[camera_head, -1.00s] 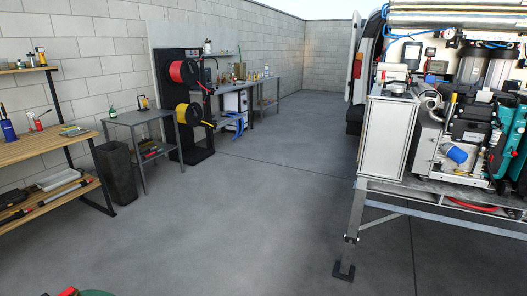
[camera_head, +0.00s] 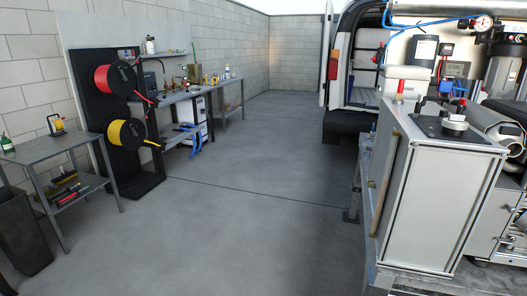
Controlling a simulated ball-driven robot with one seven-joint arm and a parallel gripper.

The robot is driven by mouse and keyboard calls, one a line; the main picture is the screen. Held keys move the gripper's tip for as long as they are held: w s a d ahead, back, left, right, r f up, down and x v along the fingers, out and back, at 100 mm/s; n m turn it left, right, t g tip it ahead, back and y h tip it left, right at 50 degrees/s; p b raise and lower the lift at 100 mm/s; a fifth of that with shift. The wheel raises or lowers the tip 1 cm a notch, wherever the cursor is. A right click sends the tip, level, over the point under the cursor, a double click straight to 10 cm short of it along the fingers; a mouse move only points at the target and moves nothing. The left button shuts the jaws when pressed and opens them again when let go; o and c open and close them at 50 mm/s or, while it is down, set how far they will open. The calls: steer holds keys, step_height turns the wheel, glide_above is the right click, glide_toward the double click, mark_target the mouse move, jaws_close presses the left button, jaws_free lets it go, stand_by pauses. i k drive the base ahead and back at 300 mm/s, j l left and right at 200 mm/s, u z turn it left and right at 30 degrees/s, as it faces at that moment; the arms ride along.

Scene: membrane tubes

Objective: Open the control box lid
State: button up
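A tall pale grey box (camera_head: 445,195) with metal edge trim stands at the right, close to me, on a metal frame. It may be the control box, but I cannot be sure. Its top carries a black panel (camera_head: 440,128) with a round metal knob and a dark handle-like part. A red-capped part (camera_head: 400,88) rises at its back left corner. No clearly separate lid shows, so I cannot tell whether one is open or shut. My gripper is not in view.
Pipes and machinery (camera_head: 507,125) crowd the right edge beside the box. An open van (camera_head: 352,90) stands behind. At the left are a grey table (camera_head: 50,148), a dark bin (camera_head: 22,235) and a reel stand (camera_head: 90,110). The grey floor (camera_head: 230,235) between is clear.

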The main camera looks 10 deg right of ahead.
mark_target(389, 71)
steer(key=i+j+z, duration=0.1)
steer(key=i+z, duration=0.2)
steer(key=i, duration=0.2)
steer(key=i+j+z, duration=0.25)
steer(key=i, duration=0.25)
steer(key=i+j+z, duration=0.3)
steer(key=i, duration=0.2)
steer(key=j, duration=0.4)
steer(key=i+j, duration=0.15)
steer(key=j, duration=0.7)
steer(key=i, duration=0.05)
